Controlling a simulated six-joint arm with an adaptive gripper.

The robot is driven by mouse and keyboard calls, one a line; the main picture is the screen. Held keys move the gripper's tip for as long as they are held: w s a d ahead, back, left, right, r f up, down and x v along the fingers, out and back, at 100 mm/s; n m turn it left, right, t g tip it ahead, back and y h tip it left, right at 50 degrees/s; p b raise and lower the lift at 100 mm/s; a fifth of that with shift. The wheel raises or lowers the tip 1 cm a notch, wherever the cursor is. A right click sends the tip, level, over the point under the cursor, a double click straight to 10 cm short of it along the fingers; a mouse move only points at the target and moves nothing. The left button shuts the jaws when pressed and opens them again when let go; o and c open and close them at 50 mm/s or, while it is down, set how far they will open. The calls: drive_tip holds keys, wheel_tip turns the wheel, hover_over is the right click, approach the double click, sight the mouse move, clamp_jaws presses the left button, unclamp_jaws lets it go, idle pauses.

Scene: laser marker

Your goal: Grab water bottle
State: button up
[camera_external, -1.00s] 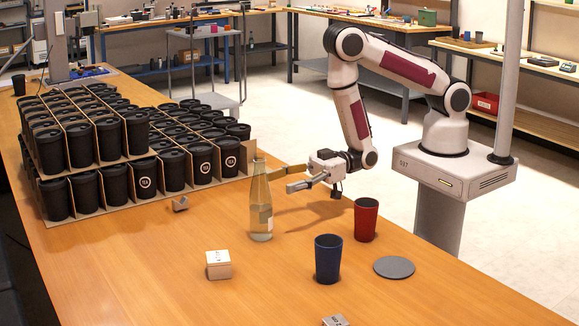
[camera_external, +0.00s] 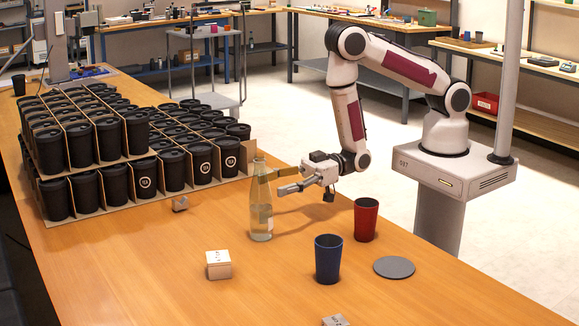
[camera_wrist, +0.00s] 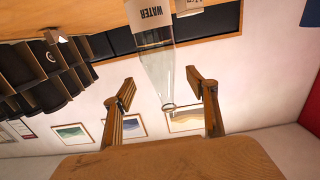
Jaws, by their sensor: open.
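A clear glass water bottle (camera_external: 261,212) with a pale label stands upright on the wooden table. My gripper (camera_external: 275,182) is open and level at the bottle's right side, near its upper half. In the wrist view, which looks upside down, the bottle (camera_wrist: 156,65) with its "WATER" label reaches in between my two spread fingers (camera_wrist: 163,92). A gap shows on both sides of it. I cannot tell how deep the bottle sits between the fingers.
A red cup (camera_external: 366,220), a blue cup (camera_external: 328,260) and a grey disc (camera_external: 394,267) are to the right. A small white box (camera_external: 218,265) is in front on the left. Stacked cardboard trays of black cups (camera_external: 108,145) fill the table's left.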

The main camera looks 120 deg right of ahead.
sight(260, 188)
drive_tip(key=shift+w+a, duration=0.1)
drive_tip(key=shift+w, duration=2.45)
clamp_jaws()
